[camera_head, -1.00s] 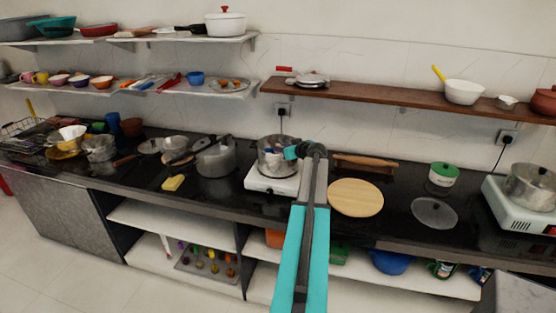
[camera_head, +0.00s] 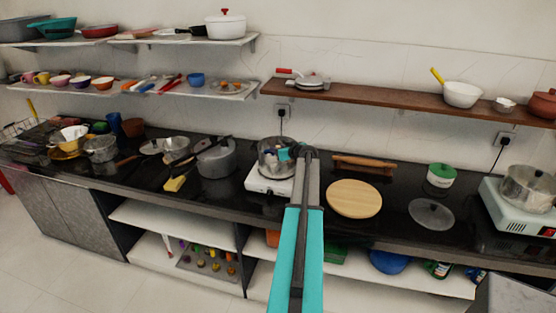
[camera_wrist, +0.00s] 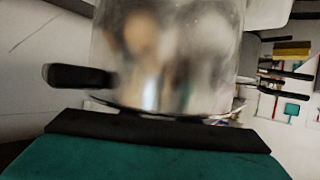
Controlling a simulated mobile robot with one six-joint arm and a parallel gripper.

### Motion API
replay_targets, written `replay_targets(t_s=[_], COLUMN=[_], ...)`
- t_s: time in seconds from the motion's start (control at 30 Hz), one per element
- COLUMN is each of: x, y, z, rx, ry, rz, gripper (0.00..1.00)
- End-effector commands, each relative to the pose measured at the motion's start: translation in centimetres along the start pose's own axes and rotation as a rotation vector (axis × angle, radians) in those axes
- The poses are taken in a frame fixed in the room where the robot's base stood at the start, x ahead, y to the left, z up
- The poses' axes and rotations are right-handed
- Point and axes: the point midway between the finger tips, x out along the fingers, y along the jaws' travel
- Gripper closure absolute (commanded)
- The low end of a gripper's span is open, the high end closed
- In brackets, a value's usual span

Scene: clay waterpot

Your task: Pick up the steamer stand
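I cannot make out the steamer stand with certainty in either view. A shiny metal pot (camera_head: 268,160) stands on a white hot plate (camera_head: 262,184) in the middle of the counter. My gripper (camera_head: 284,153) is at the right side of this pot, at about rim height in the picture. My arm hides part of the pot and hot plate. In the wrist view a blurred, shiny metal vessel (camera_wrist: 165,60) fills the middle, very close, beyond the teal and black wrist. A dark handle-like piece shows at its left. The fingertips and any grasp cannot be made out.
A round wooden board (camera_head: 354,199) and a glass lid (camera_head: 431,212) lie right of my arm. A grey pressure cooker (camera_head: 216,160) stands left of the hot plate. A brown shelf (camera_head: 400,95) hangs above. The floor in front is clear at the left.

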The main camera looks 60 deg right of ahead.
Motion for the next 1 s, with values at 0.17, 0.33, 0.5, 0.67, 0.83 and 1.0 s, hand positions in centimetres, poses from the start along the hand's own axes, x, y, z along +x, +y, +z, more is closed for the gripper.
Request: replay_targets(t_s=[0.17,0.33,0.5,0.67,0.83,1.0], x=[0.39,0.36,0.36,0.35,0.35,0.33], y=[0.00,-0.02,-0.02,-0.02,-0.02,0.00], z=[0.00,0.01,0.01,0.00,0.00,-0.07], rx=[-0.001,-0.001,-0.001,-0.001,-0.001,-0.001], ry=[0.000,0.000,0.000,0.000,0.000,0.001], rz=[0.001,0.001,0.000,0.000,0.000,0.001], gripper=[0.72,0.72,0.72,0.76,1.00,1.00])
